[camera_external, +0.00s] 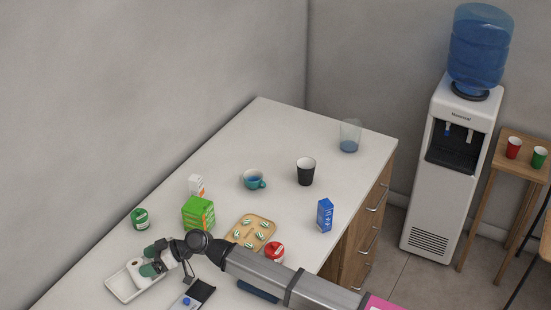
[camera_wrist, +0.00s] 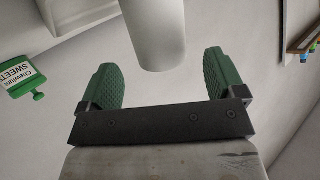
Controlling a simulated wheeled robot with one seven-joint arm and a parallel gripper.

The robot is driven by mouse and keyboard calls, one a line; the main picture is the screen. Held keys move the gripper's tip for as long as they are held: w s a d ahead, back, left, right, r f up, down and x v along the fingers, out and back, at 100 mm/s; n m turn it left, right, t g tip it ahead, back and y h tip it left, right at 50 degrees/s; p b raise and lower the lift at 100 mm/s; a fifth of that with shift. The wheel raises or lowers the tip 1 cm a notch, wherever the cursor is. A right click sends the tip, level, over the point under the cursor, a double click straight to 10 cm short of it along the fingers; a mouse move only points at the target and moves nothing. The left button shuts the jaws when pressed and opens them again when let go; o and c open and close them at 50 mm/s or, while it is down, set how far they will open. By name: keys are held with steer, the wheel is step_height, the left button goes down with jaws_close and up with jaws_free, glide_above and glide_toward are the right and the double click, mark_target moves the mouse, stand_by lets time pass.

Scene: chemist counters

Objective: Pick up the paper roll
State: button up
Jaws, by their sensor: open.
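The paper roll (camera_external: 136,270) is white and stands in a shallow white tray (camera_external: 122,290) at the lower left of the counter. In the wrist view the roll (camera_wrist: 155,32) shows as a pale cylinder at the top centre. My gripper (camera_external: 150,262) is at the roll in the external view, its green fingers close to the right side of it. In the wrist view my gripper (camera_wrist: 160,82) is open, with one green finger on either side and the roll's end just ahead of and partly between them. I cannot tell whether a finger touches it.
A green-lidded jar (camera_external: 139,218), a green box (camera_external: 198,213), a small white box (camera_external: 196,185) and a wooden tray (camera_external: 233,241) stand nearby. A red-lidded jar (camera_external: 274,252) is beside my arm. A teal cup (camera_external: 252,181), a black cup (camera_external: 306,172) and a blue carton (camera_external: 325,215) are farther back.

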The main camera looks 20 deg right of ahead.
mark_target(133, 264)
steer(key=x, duration=0.4)
steer(key=shift+a, duration=0.3)
steer(key=shift+c, duration=0.4)
steer(key=c, duration=1.1)
steer(key=shift+o, duration=0.2)
steer(key=shift+r, duration=0.55)
step_height(133, 264, up, 2)
steer(key=shift+r, duration=0.25)
steer(key=s+r, duration=0.7)
steer(key=s, duration=0.4)
steer(key=shift+s+a+r, duration=0.2)
steer(key=shift+s, duration=0.1)
